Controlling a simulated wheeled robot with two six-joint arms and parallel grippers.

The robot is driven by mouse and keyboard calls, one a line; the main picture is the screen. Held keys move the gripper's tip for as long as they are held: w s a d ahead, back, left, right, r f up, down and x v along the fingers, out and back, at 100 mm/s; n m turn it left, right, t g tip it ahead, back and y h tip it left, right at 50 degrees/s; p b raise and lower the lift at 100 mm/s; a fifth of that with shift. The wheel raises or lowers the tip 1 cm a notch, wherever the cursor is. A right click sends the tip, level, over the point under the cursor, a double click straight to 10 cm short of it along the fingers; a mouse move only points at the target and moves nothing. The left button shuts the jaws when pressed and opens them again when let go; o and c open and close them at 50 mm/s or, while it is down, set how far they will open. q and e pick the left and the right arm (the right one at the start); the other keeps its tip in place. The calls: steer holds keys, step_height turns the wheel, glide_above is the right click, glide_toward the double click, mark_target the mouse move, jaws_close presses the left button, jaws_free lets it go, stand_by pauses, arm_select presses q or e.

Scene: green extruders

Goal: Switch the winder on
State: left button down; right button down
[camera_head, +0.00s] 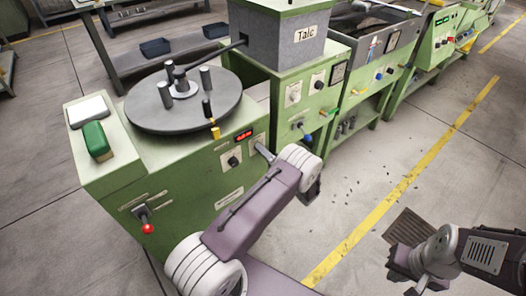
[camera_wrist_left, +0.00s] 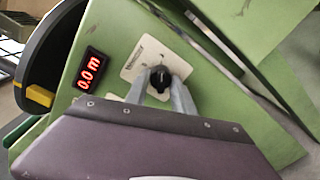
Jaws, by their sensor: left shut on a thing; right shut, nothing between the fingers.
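The winder (camera_head: 190,215) is a green cabinet with a round dark grey turntable (camera_head: 150,112) on top. Its front has a red-lit display (camera_head: 243,135), which reads "0.0 m" in the left wrist view (camera_wrist_left: 89,72), and a black knob (camera_head: 233,161). My left gripper (camera_head: 264,152) is at the right end of this front panel. In the left wrist view my left gripper (camera_wrist_left: 160,85) is shut on a black rotary knob (camera_wrist_left: 160,77) on a pale plate beside the display. My right gripper (camera_head: 398,264) is shut and empty, low over the floor at right.
A red-tipped lever (camera_head: 147,228) sticks out of the winder's lower left front. A green block (camera_head: 96,140) lies on its top left. A grey hopper marked "Talc" (camera_head: 285,45) stands on the neighbouring green machine. Open floor (camera_head: 350,200) with a yellow line lies to the right.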

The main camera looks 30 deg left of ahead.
arm_select(q)
steer(key=shift+m, duration=0.4)
steer(key=c, duration=1.1)
jaws_free()
steer(key=p+v, duration=0.1)
steer(key=v, duration=0.8)
steer(key=shift+d+p, duration=0.1)
steer(key=shift+p, duration=0.2)
